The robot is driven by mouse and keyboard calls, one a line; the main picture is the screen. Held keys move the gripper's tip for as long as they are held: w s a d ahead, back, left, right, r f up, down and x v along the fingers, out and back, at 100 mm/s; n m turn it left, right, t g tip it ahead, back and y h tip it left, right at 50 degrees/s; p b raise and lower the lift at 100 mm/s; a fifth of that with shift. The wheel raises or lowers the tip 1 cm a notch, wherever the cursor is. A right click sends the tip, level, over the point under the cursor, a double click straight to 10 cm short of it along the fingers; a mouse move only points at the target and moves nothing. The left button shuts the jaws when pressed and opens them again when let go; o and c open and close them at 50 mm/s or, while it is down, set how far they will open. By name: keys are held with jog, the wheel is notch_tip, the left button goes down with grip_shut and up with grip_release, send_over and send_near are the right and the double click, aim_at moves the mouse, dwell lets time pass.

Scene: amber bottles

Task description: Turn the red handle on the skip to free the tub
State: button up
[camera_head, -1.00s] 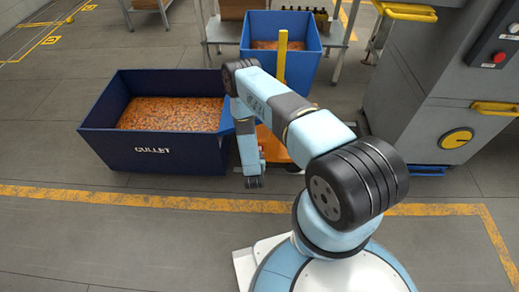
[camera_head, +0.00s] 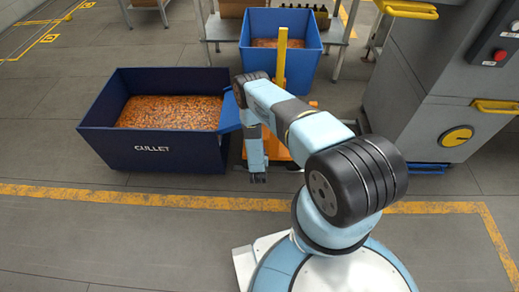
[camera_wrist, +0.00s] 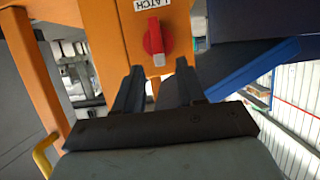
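The red handle (camera_wrist: 154,42) sits on an orange post (camera_wrist: 120,40) under a white label reading LATCH; it stands close to upright in the wrist view. My gripper (camera_wrist: 158,68) is open, its two dark fingers apart and pointing at the handle, with the tips just below it in the picture. In the head view my gripper (camera_head: 258,178) hangs low beside the orange frame (camera_head: 277,148), and the handle is hidden there. A blue tub (camera_head: 262,62) with orange-brown pieces inside stands behind the yellow-orange upright (camera_head: 282,55).
A large blue container marked CULLET (camera_head: 150,155), holding orange-brown pieces, stands left of my arm. A grey machine (camera_head: 430,110) with yellow handles is on the right. A table with bottles (camera_head: 310,10) stands at the back. The floor in front is clear past a yellow line (camera_head: 120,197).

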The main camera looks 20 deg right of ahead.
jog(key=shift+x, duration=1.9)
grip_shut()
